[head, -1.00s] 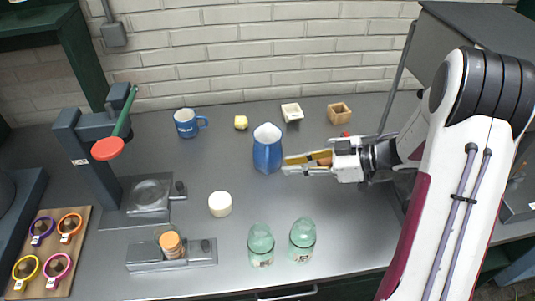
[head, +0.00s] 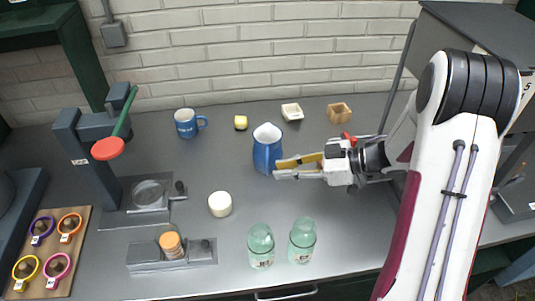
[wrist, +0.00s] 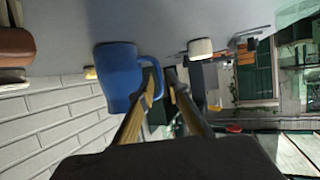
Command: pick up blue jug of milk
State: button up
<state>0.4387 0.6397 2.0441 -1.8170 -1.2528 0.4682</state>
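The blue jug (head: 266,149) stands upright on the grey counter in the head view, with a pale opening at its top. In the wrist view the blue jug (wrist: 118,78) appears upside down, its handle toward the right, beside the fingertips. My gripper (head: 276,167) is just right of the jug in the head view, level with its lower half, fingers pointing left. In the wrist view my gripper (wrist: 160,85) shows two fingers apart with the jug's handle near the left fingertip. Whether they touch cannot be told. Nothing is clearly held.
A white round piece (head: 220,204) and two green glass jars (head: 261,247) are in front. A grey press (head: 85,150) stands left. Counter between is clear.

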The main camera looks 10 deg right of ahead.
aim_at(267, 172)
jog(key=shift+a, duration=0.1)
jog(key=shift+w+r+x, duration=0.1)
jog(key=shift+r+x, duration=0.1)
jog(key=shift+x, duration=1.05)
jog(key=shift+w+r+x, duration=0.1)
jog(key=shift+r+x, duration=0.05)
jog(key=shift+x, duration=1.1)
jog(key=shift+a, duration=0.1)
jog(key=shift+c, duration=0.4)
grip_shut()
